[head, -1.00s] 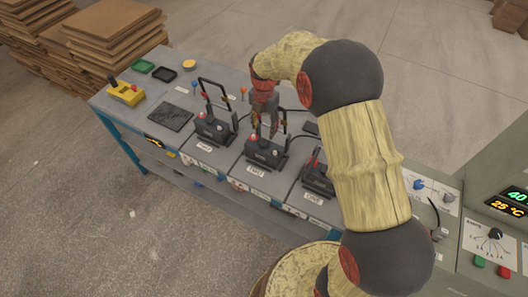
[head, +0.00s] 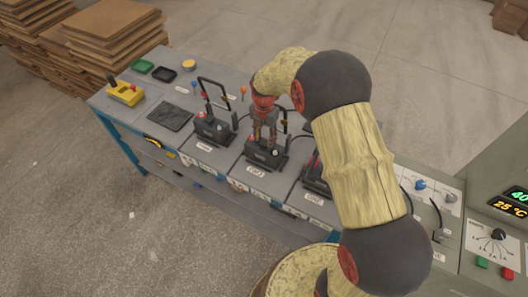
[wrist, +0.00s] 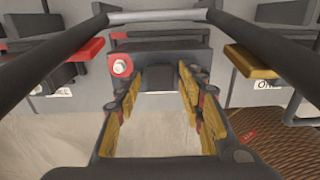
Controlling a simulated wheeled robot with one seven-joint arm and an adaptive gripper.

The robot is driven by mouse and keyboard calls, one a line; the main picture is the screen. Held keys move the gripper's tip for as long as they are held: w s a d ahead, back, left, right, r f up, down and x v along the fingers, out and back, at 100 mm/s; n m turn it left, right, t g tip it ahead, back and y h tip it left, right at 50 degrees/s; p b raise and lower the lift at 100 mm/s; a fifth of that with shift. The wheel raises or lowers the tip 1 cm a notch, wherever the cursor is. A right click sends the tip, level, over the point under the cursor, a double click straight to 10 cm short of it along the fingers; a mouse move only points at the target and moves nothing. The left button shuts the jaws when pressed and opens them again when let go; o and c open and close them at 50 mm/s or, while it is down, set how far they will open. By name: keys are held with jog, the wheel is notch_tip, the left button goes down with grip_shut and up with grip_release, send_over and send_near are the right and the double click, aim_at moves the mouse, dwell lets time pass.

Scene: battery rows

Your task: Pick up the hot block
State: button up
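Several black battery blocks with tall black handles stand in a row on the grey bench. The middle block (head: 264,156) has a tag that seems to read TWO. The left block (head: 214,130) has a tag too small to read, and the right block (head: 316,178) is partly hidden by my arm. Nothing visible on the blocks shows which is hot. My gripper (head: 266,133) points down over the middle block. In the wrist view my gripper (wrist: 158,108) is open, its yellow-padded fingers apart, with a black block (wrist: 157,70) with a red terminal beyond them. Contact is unclear.
A yellow switch box (head: 125,93), green tray (head: 142,67), black tray (head: 164,75) and dark mat (head: 169,117) lie at the bench's left. A panel with a readout (head: 516,200) stands at right. Stacked boards (head: 110,30) stand behind.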

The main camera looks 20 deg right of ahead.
grip_shut()
dwell(0.8)
jog(key=shift+w+r, duration=0.15)
jog(key=shift+r, duration=0.05)
